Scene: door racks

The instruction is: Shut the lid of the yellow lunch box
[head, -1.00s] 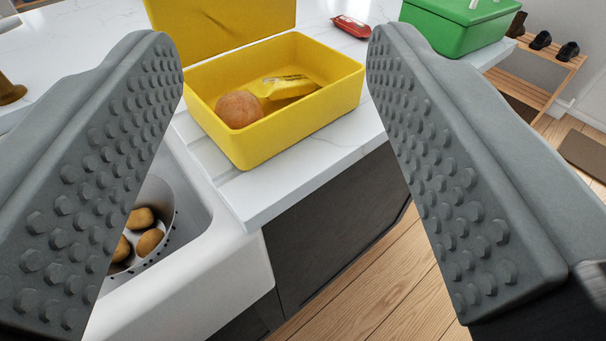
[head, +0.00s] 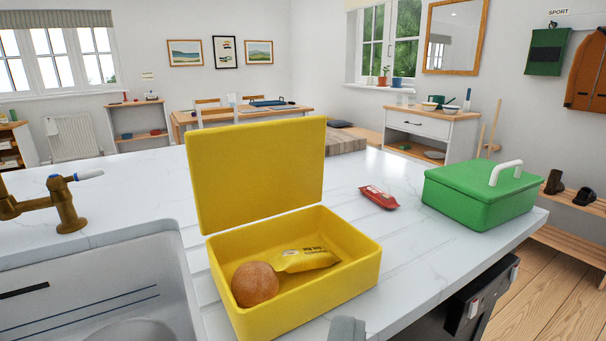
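The yellow lunch box (head: 363,272) stands on the white counter with its lid (head: 258,172) raised upright along the far side. Inside are a round brown bun (head: 255,285) and a yellow packet (head: 305,260). Only a small grey tip of my gripper (head: 347,331) shows at the bottom edge, in front of the box and apart from the lid. The rest of my gripper is out of the picture, so its opening is hidden.
A green box (head: 480,193) with a white handle stands to the right on the counter (head: 345,180). A red packet (head: 378,197) lies between the boxes. A sink (head: 95,285) with a brass tap (head: 65,205) is at the left. The counter behind the lid looks clear.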

